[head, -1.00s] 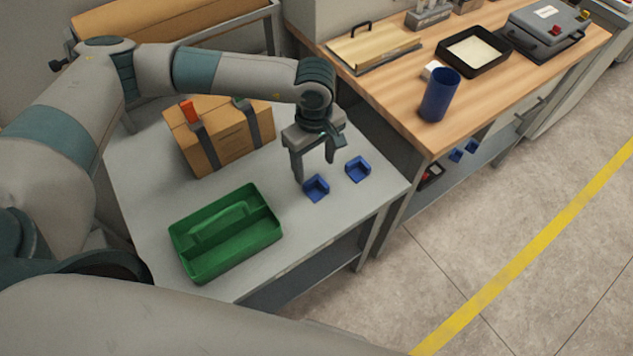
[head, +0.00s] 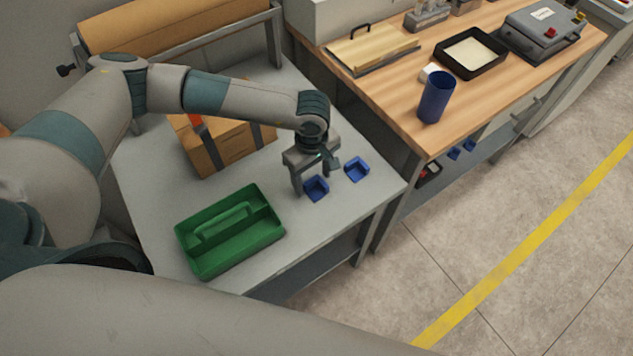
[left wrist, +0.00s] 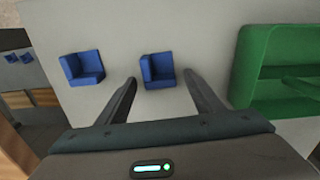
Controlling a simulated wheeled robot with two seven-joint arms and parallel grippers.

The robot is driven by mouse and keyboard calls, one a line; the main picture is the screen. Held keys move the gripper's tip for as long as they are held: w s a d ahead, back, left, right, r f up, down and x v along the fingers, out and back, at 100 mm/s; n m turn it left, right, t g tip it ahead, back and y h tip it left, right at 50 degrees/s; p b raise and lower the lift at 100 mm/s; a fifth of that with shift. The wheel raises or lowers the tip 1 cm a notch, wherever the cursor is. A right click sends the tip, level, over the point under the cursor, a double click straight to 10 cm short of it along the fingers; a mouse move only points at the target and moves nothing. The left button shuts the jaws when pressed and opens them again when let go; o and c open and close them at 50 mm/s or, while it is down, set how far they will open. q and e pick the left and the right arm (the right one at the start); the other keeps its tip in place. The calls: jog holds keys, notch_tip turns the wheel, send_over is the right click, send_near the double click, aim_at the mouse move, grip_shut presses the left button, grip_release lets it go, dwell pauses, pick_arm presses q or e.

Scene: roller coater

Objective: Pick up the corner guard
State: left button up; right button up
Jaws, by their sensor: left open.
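Two blue corner guards lie on the grey table. The nearer corner guard (head: 316,189) is just below my left gripper (head: 314,182) in the head view. The other corner guard (head: 357,169) lies to its right and farther back. In the left wrist view, the nearer corner guard (left wrist: 158,70) shows between the two open fingers of my left gripper (left wrist: 160,85), ahead of the palm. The other corner guard (left wrist: 82,68) is outside the fingers, to the left. The gripper is empty. Whether the fingers touch the guard or the table is unclear. My right gripper does not show.
A green tote (head: 190,240) stands on the grey table (head: 150,180), with a strapped cardboard box (head: 212,150) behind it. A wooden bench (head: 395,90) at the right holds a blue cup (head: 436,98) and a black tray (head: 497,65). More blue pieces (head: 462,149) lie on the shelf below.

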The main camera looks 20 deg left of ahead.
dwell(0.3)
pick_arm(q)
jog(key=c, duration=1.1)
